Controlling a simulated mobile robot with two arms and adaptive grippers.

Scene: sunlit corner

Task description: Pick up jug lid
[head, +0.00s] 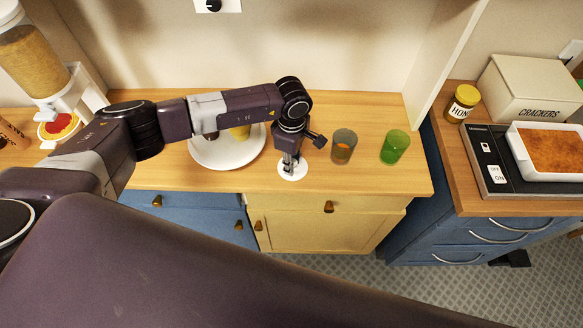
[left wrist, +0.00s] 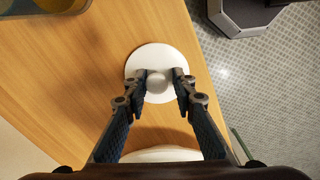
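The jug lid (head: 292,173) is a small white disc at the front of the wooden counter, to the right of a white plate. The left wrist view shows its flat rim (left wrist: 158,52) and its round knob (left wrist: 158,83). My left gripper (head: 291,165) points down over the lid. Its fingertips (left wrist: 158,76) stand close on both sides of the knob, drawn well in, and look shut on it. The lid appears at counter level; whether it is slightly raised cannot be told. My right gripper is not in view.
The white plate (head: 222,160) holds a yellow item (head: 240,132) and a dark one, partly behind my arm. An amber cup (head: 343,146) and a green cup (head: 395,147) stand to the right. The counter's front edge is near the lid.

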